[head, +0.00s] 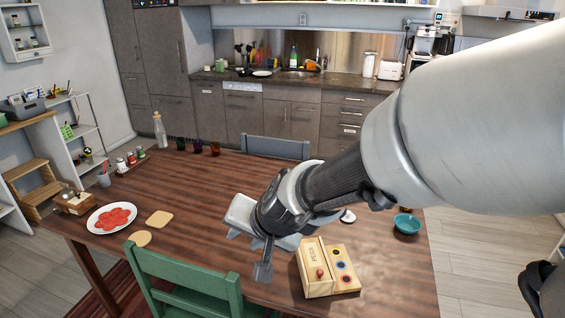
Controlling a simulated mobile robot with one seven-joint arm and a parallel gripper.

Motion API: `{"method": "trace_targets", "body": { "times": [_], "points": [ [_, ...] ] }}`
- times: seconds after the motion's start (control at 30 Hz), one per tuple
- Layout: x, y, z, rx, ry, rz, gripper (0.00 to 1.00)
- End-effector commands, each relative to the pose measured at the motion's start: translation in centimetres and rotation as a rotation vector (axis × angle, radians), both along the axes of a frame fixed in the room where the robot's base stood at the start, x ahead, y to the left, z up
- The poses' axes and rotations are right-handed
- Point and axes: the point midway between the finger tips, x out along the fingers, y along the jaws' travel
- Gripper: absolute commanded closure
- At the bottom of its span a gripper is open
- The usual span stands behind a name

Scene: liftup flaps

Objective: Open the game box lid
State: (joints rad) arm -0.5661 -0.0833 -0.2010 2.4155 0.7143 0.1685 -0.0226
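The game box (345,270) is a pale wooden box near the front right of the table. Its right part has a column of coloured round spots. Its left part is a lid panel (311,258) with dark lettering and a small reddish-brown knob (320,273); the panel appears closed. My gripper (248,254) is left of the box, above the table and apart from the box. Its fingers look spread, with nothing visible between them.
The brown table (200,190) holds a white plate with red slices (111,218), two tan pieces, cups and a teal bowl (406,223). A green chair (185,285) stands at the front edge, and a grey chair (275,147) behind. The table's middle left is clear.

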Motion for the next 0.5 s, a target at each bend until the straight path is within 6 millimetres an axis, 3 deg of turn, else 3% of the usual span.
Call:
{"method": "trace_targets", "body": {
  "times": [0.03,0.17,0.3,0.4,0.5],
  "points": [
    [0.6,1.4,-4.9,-0.014,0.019,-0.043,0.67],
    [2.2,2.4,-13.4,-0.095,0.001,-0.212,0.67],
    [2.3,0.7,-21.6,-0.277,-0.090,-0.388,0.67],
    [1.6,-1.7,-25.5,-0.441,-0.212,-0.500,0.67],
    [0.4,-4.2,-27.1,-0.602,-0.375,-0.592,0.67]
  ]
}}
